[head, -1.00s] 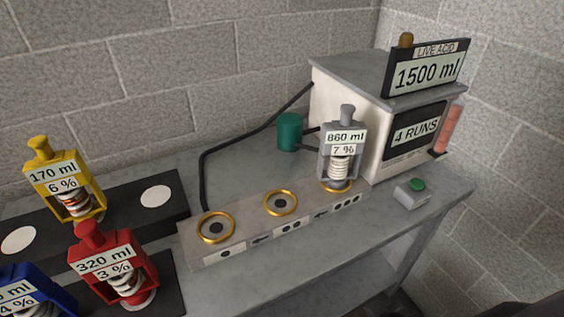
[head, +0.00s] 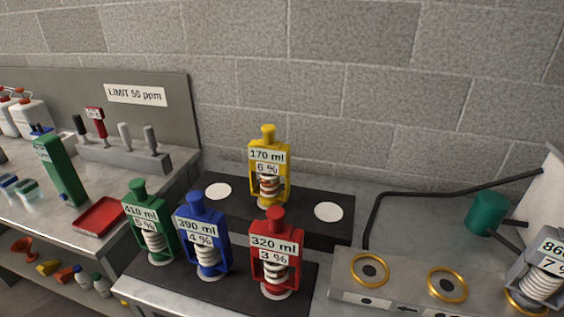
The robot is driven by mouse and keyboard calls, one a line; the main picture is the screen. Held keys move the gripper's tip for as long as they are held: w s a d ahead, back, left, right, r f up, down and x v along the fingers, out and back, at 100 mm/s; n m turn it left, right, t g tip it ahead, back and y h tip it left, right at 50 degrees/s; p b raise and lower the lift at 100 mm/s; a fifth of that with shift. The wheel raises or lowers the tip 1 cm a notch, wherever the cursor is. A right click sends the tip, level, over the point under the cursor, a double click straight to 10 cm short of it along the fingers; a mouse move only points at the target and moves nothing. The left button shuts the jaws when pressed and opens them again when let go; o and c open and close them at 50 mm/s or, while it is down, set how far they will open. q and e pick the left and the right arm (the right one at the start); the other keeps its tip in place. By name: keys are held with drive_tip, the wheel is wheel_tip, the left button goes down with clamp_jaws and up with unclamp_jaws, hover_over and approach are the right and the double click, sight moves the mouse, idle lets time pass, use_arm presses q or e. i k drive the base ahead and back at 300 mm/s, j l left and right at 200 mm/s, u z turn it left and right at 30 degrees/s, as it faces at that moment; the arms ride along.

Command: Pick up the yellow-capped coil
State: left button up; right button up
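The yellow-capped coil (head: 268,167) stands upright on the rear dark mat (head: 229,205), between two white circles. Its labels read 170 ml and 6 %. A white coil with brownish bands shows inside its yellow frame. The red-capped coil (head: 276,253), labelled 320 ml and 3 %, stands in front of it and to its right. The blue-capped coil (head: 202,237) reads 390 ml and 4 %. The green-capped coil (head: 150,224) reads 410 ml and 5 %. Neither of my grippers is in view.
A bench block with gold rings (head: 369,270) lies at right, with a grey-capped coil (head: 541,271) cut off by the edge. A black hose runs to a green cylinder (head: 488,213). At left are a red tray (head: 98,217) and a tool rack (head: 125,150). A wall stands close behind.

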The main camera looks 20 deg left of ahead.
sight(269, 157)
drive_tip(key=k+j+u, duration=0.15)
drive_tip(key=u, duration=0.2)
drive_tip(key=k+j+u, duration=0.15)
drive_tip(key=j+u, duration=0.2)
